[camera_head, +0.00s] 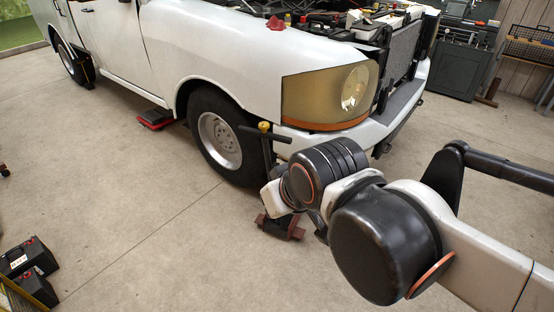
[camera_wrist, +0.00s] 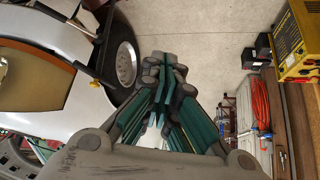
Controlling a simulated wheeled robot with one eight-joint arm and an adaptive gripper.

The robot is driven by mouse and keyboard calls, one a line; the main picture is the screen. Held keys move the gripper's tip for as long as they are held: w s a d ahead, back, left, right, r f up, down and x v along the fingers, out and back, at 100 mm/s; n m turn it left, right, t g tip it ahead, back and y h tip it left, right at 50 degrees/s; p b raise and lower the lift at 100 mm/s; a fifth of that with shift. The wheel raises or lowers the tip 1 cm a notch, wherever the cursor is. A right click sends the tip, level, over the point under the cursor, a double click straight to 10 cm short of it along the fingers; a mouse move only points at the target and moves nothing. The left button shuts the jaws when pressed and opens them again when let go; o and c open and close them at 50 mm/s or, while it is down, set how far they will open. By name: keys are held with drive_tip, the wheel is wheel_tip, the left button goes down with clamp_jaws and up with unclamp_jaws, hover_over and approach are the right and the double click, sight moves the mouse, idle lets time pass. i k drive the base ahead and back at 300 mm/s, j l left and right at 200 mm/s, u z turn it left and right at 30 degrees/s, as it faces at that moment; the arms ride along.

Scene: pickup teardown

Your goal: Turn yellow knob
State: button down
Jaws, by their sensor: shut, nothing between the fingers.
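The yellow knob (camera_head: 264,126) is a small round cap in the head view. It sits at the middle of a dark crossbar on a thin upright post, beside the front wheel of a white pickup (camera_head: 225,60). My wrist and forearm reach in from the right, in front of the post's lower part. My gripper (camera_wrist: 166,72) shows in the wrist view with its green-sided fingers closed together and nothing between them. It is apart from the knob. In the head view the fingers are mostly hidden behind my wrist.
The front wheel (camera_head: 219,137) and the headlight (camera_head: 330,92) are close to the post. A reddish-brown stand base (camera_head: 281,228) is on the floor below my wrist. Black battery-like boxes (camera_head: 30,268) lie at lower left. The concrete floor in front is mostly clear.

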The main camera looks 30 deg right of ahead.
sight(264, 126)
drive_tip(key=i+l, duration=0.2)
drive_tip(key=i, duration=0.25)
drive_tip(key=i+l+u, duration=0.1)
drive_tip(key=i+l, duration=0.15)
drive_tip(key=i, duration=0.2)
